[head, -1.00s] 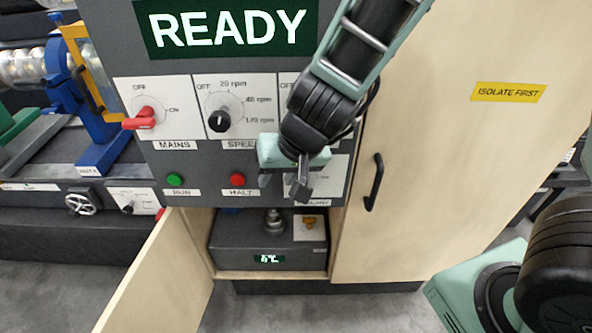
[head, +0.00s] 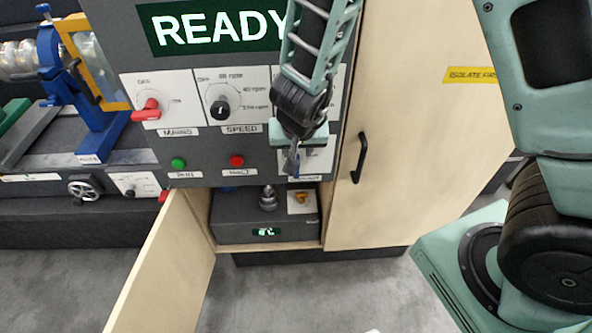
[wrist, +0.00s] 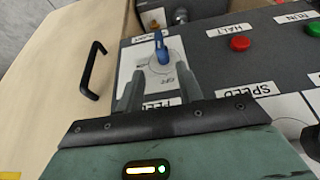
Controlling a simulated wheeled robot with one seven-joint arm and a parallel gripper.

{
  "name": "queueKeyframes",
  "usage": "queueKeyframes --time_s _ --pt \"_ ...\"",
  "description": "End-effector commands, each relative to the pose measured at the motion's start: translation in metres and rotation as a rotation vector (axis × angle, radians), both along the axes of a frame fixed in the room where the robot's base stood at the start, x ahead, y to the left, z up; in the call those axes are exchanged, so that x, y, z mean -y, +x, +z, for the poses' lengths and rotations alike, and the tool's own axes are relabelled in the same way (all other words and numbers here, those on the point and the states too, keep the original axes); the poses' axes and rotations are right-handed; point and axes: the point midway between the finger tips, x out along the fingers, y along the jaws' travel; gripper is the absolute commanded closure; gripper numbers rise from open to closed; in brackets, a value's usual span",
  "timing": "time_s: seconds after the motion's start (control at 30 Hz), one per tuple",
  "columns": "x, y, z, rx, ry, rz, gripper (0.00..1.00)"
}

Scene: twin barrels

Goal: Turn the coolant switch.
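The coolant switch is a blue handle (wrist: 161,48) on a white plate, seen upside down in the wrist view. The label beside it is partly covered. My gripper (wrist: 155,72) is open and empty there, its two grey fingers apart, with the handle just beyond the tips and roughly in line with the gap. I cannot tell whether the fingers touch the plate. In the head view my gripper (head: 292,162) is at the lower right of the control panel (head: 262,166), seen nearly edge-on. It hides most of the switch there.
The red mains switch (head: 150,110), black speed knob (head: 220,109), green run button (head: 178,163) and red halt button (head: 237,160) are left of my gripper. A black door handle (head: 361,158) is to the right. An open cabinet door (head: 165,265) juts out below.

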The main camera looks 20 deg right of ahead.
Motion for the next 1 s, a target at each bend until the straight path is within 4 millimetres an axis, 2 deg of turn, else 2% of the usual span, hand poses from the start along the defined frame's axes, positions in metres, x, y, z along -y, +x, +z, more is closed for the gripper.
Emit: queueKeyframes --time_s 0.03,0.4,0.6,0.97,1.0 --pt "0.002 0.004 -0.018 -0.001 -0.001 -0.002 0.64" --pt "0.010 0.030 -0.082 -0.002 0.001 -0.001 0.64" --pt "0.012 0.038 -0.099 -0.002 0.001 0.000 0.64" --pt "0.013 0.040 -0.101 0.001 0.002 0.001 0.64" --pt "0.013 0.040 -0.102 0.000 0.002 0.001 0.69"
